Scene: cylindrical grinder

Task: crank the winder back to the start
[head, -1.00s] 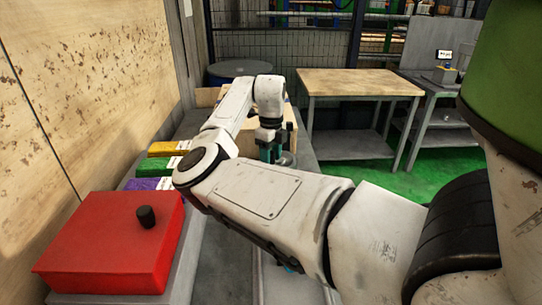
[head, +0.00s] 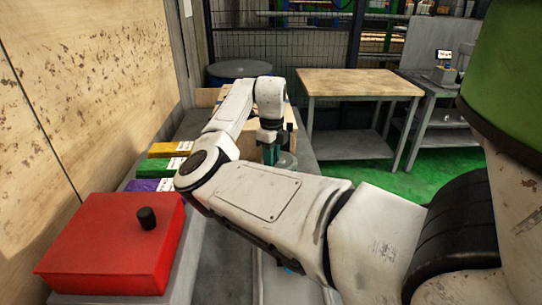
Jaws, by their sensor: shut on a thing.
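My gripper (head: 270,153) is at the far part of the grey bench, in front of a light wooden box-like thing (head: 291,133). It is pointing down, and its teal fingers show only in part behind my arm. A small greyish round part (head: 287,160) shows right beside the fingers; it may belong to the winder. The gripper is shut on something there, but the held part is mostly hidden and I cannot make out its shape. The winder's crank is not clearly visible.
A red box (head: 110,245) with a black knob stands at the near left. Yellow (head: 168,149), green (head: 157,167) and purple (head: 143,185) labelled blocks lie behind it. A wooden-topped table (head: 358,84) stands behind on the right, with green floor (head: 400,182) before it.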

